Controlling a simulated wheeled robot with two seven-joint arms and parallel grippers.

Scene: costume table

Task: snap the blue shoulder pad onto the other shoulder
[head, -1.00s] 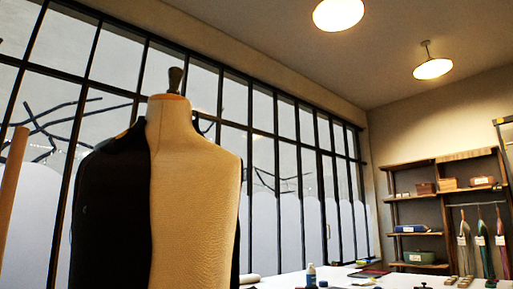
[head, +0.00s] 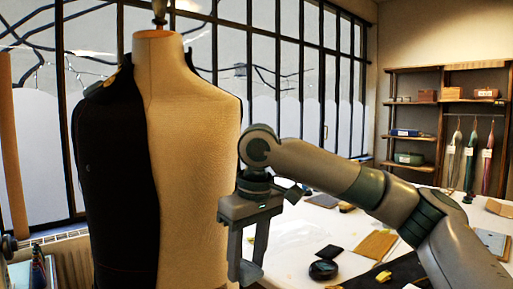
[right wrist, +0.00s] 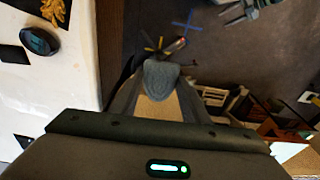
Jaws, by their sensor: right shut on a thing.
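The dress form (head: 195,120) stands left of centre in the head view. A dark jacket half (head: 115,170) covers its left side; its right side is bare tan. A small gold detail shows on the jacket's shoulder (head: 108,82). My right gripper (head: 247,275) hangs fingers down in front of the form's right edge, below shoulder height. In the right wrist view, it is shut on a rounded grey-blue piece, apparently the shoulder pad (right wrist: 162,76), with tan below it. The pad is not clear in the head view. A grey-green part with finger-like ends, possibly my left gripper (right wrist: 238,13), shows top right.
Shelves (head: 440,105) with boxes stand at the back right. A dark floor lies below my right gripper.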

